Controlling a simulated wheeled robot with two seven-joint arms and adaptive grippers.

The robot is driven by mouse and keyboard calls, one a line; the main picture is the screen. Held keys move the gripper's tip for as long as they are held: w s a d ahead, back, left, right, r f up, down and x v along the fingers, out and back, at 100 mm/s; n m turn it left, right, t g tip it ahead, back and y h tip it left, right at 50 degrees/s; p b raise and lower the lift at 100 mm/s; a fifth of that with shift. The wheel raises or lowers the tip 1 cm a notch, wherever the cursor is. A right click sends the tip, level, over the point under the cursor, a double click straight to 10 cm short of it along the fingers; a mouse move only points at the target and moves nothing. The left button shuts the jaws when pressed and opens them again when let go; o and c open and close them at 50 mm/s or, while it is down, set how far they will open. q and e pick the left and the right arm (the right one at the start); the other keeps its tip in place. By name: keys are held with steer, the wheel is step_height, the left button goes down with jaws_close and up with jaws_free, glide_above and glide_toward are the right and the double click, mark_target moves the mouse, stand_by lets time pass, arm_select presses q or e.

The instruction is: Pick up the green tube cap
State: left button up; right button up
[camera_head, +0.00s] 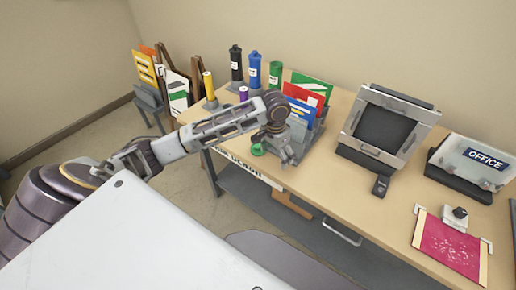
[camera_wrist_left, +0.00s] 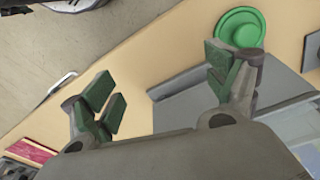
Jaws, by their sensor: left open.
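The green tube cap (camera_head: 257,150) shows near the table's front edge, just left of my left gripper (camera_head: 287,158). In the left wrist view the cap (camera_wrist_left: 241,26) is a round green disc with a raised rim, lying on the tabletop at the upper right. My left gripper (camera_wrist_left: 162,82) is open, with nothing between its green-padded fingers. The cap is outside the gap, beyond the right finger's tip, which covers its lower edge. I cannot tell whether they touch. My right gripper is not in view.
A grey file holder (camera_head: 303,127) with coloured folders stands beside my gripper. Black, blue and green tubes (camera_head: 275,74) stand behind, with a yellow roll (camera_head: 209,86) to their left. A framed machine (camera_head: 384,128) stands to the right on the wooden table (camera_head: 335,195).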

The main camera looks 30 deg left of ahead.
mark_target(258, 145)
arm_select(q)
steer(key=w+a+r+n, duration=0.3)
steer(key=a+r, duration=0.5)
steer(key=a, duration=0.3)
steer(key=shift+w+r+g+y, duration=0.2)
steer(key=shift+w+g+y, duration=0.15)
steer(key=shift+w, duration=0.3)
steer(key=shift+f, duration=4.35)
steer(key=shift+s+d+f+p, duration=0.15)
steer(key=shift+f+p, duration=0.1)
steer(key=shift+f, duration=0.6)
steer(key=shift+d+f+p, duration=0.1)
steer(key=shift+f+p, duration=0.1)
steer(key=shift+f, duration=1.55)
steer(key=c, duration=1)
